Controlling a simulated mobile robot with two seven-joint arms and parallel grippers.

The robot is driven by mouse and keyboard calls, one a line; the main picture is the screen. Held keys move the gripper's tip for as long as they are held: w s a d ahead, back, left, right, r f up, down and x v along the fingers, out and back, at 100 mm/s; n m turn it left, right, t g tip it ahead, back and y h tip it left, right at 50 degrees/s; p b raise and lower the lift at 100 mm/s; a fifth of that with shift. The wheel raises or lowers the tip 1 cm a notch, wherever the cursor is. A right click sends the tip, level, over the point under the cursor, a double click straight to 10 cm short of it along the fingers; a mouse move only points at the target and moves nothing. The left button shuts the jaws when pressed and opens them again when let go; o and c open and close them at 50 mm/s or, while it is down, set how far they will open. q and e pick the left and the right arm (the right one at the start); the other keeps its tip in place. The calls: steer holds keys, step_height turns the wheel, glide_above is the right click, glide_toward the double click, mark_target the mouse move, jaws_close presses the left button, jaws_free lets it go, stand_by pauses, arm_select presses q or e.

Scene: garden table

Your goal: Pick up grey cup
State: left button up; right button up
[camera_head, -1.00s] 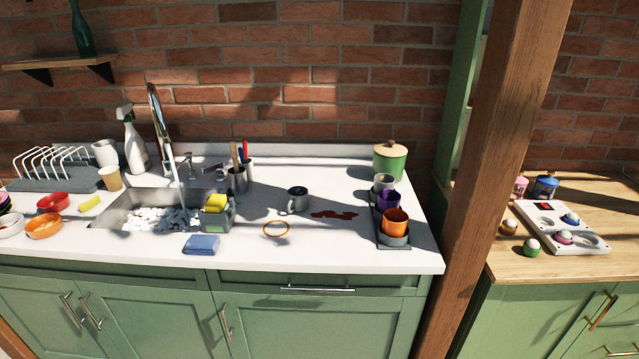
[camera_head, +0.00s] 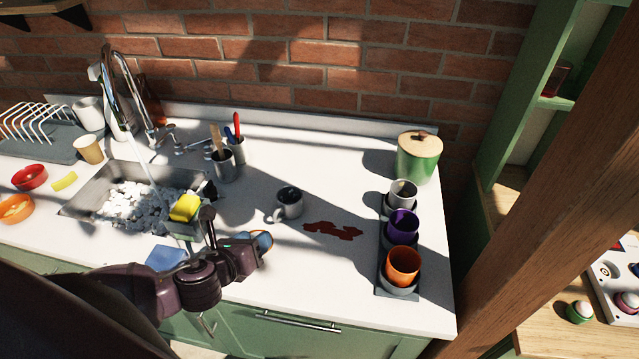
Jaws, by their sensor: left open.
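A grey cup (camera_head: 291,206) stands upright on the white counter, right of the sink, its handle toward the lower left. Another, lighter grey cup (camera_head: 404,190) stands at the back of a dark tray (camera_head: 391,289) on the right, behind a purple cup (camera_head: 402,228) and an orange cup (camera_head: 403,267). My left gripper (camera_head: 236,231) is open and empty, in front and to the left of the freestanding grey cup, apart from it. It partly hides the orange ring on the counter and the sponge holder. My right gripper is not in view.
A reddish-brown spill (camera_head: 333,231) lies right of the freestanding grey cup. A utensil holder (camera_head: 224,166) stands behind left, and a green lidded pot (camera_head: 417,160) behind right. The sink (camera_head: 85,204) is at left. The counter behind the cup is clear.

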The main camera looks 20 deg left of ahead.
mark_target(274, 219)
arm_select(q)
steer(key=shift+w+m, duration=0.5)
steer(key=shift+m, duration=0.3)
steer(key=shift+s+a+r+m, duration=0.15)
steer(key=shift+s+a+m, duration=0.05)
steer(key=shift+m, duration=0.3)
steer(key=shift+s+a+r+m, duration=0.1)
steer(key=shift+s+r+m, duration=0.05)
steer(key=shift+s+m, duration=0.3)
steer(key=x, duration=0.4)
steer(key=shift+w, duration=0.25)
steer(key=shift+x, duration=0.85)
steer(key=x, duration=0.4)
steer(key=shift+w+p, duration=0.15)
steer(key=shift+p, duration=0.25)
steer(key=shift+w, duration=0.25)
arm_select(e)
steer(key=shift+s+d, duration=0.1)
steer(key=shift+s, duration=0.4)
arm_select(q)
jaws_close()
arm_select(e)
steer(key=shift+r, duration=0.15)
